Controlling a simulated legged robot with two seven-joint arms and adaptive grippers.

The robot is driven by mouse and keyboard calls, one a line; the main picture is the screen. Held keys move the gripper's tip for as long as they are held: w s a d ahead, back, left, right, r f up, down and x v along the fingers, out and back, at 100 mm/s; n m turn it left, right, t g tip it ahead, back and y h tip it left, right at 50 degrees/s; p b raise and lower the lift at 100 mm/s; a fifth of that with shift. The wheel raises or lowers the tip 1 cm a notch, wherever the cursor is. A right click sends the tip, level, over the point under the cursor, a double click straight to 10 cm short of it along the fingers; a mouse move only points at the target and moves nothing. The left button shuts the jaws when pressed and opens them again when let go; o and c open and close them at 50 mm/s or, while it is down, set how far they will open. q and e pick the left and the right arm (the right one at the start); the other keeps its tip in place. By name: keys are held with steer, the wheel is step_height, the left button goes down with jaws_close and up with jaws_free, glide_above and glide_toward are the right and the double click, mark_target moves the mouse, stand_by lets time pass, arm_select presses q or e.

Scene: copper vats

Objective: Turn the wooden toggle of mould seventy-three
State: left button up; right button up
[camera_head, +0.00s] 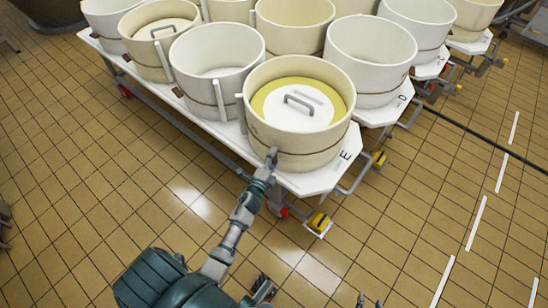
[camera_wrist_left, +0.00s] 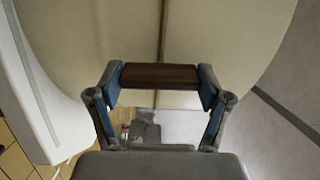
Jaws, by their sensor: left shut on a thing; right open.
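A large cream round mould (camera_head: 290,138) stands at the near corner of the white table, with a pale lid with a grey handle inside it. My left gripper (camera_head: 270,157) is at the mould's lower front wall. In the left wrist view the dark brown wooden toggle (camera_wrist_left: 160,76) lies level across a thin band on the mould's wall. The left gripper's two blue-grey fingers (camera_wrist_left: 159,84) are shut on its ends. The toggle is hidden behind the fingers in the head view. My right gripper (camera_head: 315,297) is open and low at the bottom edge. No mould number is readable.
Several other moulds, such as a white one (camera_head: 370,62) and one at left (camera_head: 216,75), stand close around. The white table (camera_head: 318,183) has a letter E at its corner and yellow-marked castors (camera_head: 318,222).

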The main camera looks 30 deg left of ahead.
arm_select(q)
steer(key=shift+d+f+m, duration=0.1)
steer(key=shift+f+m, duration=0.15)
steer(key=shift+m, duration=0.15)
steer(key=o, duration=1.1)
steer(key=shift+r, duration=0.1)
steer(key=shift+s, duration=0.25)
steer(key=s+d, duration=0.2)
steer(key=s, duration=0.9)
steer(key=shift+s, duration=0.15)
